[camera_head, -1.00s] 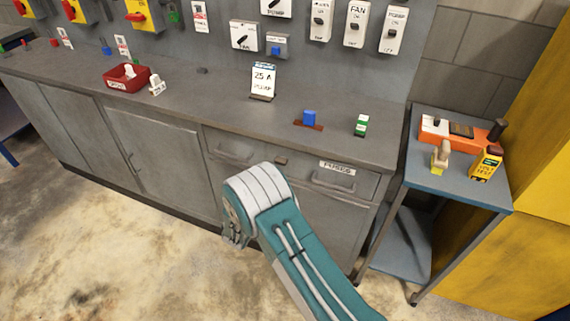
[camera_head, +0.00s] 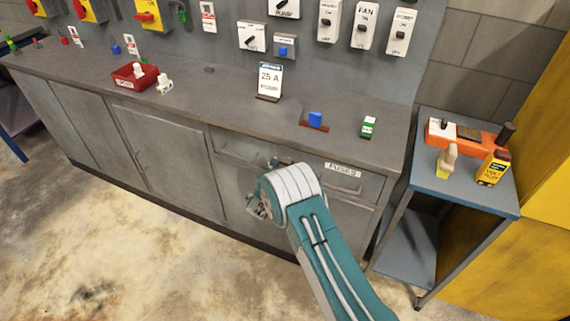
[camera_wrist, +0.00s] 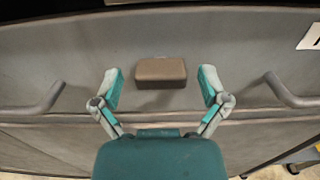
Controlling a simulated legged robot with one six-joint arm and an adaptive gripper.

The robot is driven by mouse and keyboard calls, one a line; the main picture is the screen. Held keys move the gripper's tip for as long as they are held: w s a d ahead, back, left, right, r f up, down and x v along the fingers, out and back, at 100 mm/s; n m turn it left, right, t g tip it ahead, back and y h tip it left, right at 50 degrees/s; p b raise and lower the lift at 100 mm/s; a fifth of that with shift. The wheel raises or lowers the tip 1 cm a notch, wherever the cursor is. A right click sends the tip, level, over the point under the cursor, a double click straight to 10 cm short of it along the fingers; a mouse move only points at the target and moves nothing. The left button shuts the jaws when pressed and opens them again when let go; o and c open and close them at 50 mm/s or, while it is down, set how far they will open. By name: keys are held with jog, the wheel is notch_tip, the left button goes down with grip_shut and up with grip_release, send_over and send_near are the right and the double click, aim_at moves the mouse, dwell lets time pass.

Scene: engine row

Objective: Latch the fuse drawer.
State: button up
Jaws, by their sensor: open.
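The fuse drawer (camera_head: 352,183), labelled FUSES, is at the right end of the grey bench front. A brown latch block (camera_wrist: 160,72) sits between the two drawer handles in the wrist view. It shows small above my wrist in the head view (camera_head: 273,161). My gripper (camera_wrist: 161,88) is open and empty, one finger on each side of the block and apart from it. In the head view my wrist largely hides the fingers.
The left drawer handle (camera_wrist: 38,103) and right drawer handle (camera_wrist: 290,96) stick out on either side of my fingers. The worktop (camera_head: 225,105) holds a 25 A card, a blue piece and a green-and-white piece. A blue cart (camera_head: 490,204) with tools stands to the right.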

jog(key=c, duration=1.2)
jog(key=shift+o, duration=0.2)
jog(key=shift+m, duration=0.3)
jog(key=m, duration=0.3)
jog(key=shift+m, duration=0.4)
jog(key=m, duration=0.9)
jog(key=shift+m, duration=0.4)
jog(key=shift+f+m, duration=0.1)
jog(key=shift+m, duration=1.7)
